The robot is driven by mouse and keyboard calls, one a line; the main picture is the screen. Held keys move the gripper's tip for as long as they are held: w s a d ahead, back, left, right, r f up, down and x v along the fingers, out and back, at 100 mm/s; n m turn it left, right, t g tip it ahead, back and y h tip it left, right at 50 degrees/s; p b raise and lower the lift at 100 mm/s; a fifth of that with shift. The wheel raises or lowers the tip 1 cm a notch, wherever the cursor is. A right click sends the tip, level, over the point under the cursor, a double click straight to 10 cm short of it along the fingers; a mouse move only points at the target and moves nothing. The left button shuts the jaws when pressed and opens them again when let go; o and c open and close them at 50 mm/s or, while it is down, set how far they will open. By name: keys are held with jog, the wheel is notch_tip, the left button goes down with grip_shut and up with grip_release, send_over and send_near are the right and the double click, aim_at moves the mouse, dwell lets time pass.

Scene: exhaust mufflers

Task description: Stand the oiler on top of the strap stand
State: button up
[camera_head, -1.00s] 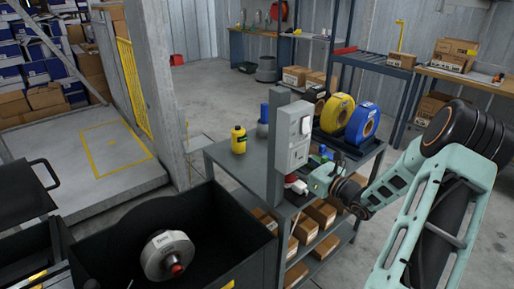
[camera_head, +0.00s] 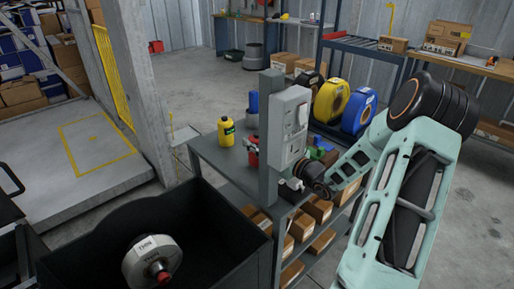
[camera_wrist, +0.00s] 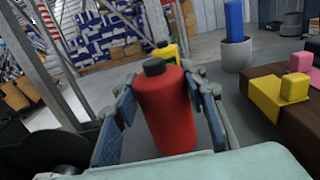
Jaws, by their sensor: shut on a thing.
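My gripper (camera_wrist: 160,110) is shut on a red bottle with a black cap (camera_wrist: 165,108), which I take to be the oiler. The blue finger pads press on both its sides, and it looks nearly upright. In the head view the red oiler (camera_head: 253,151) shows just left of the grey post, which hides part of my gripper. Its base is hidden, so I cannot tell whether it touches the bench. A rack with yellow (camera_head: 331,101) and blue (camera_head: 359,111) reels on the bench's right is probably the strap stand (camera_head: 335,137); its top is partly hidden.
A yellow bottle (camera_head: 225,131) and a blue cylinder in a grey cup (camera_wrist: 237,52) stand on the bench (camera_head: 215,160). A grey post with a switch box (camera_head: 288,128) rises at its front. Coloured blocks (camera_wrist: 280,92) lie right of my gripper. A black bin (camera_head: 215,225) is in front.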

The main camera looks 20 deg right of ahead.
jog(key=shift+f, duration=0.6)
jog(key=shift+f, duration=0.15)
jog(key=o, duration=1.4)
jog(key=shift+s+r, duration=0.1)
jog(key=shift+r, duration=0.1)
jog(key=p+v, duration=0.1)
jog(key=v, duration=1)
jog(key=shift+s+d+p, duration=0.15)
jog(key=shift+s+p, duration=0.25)
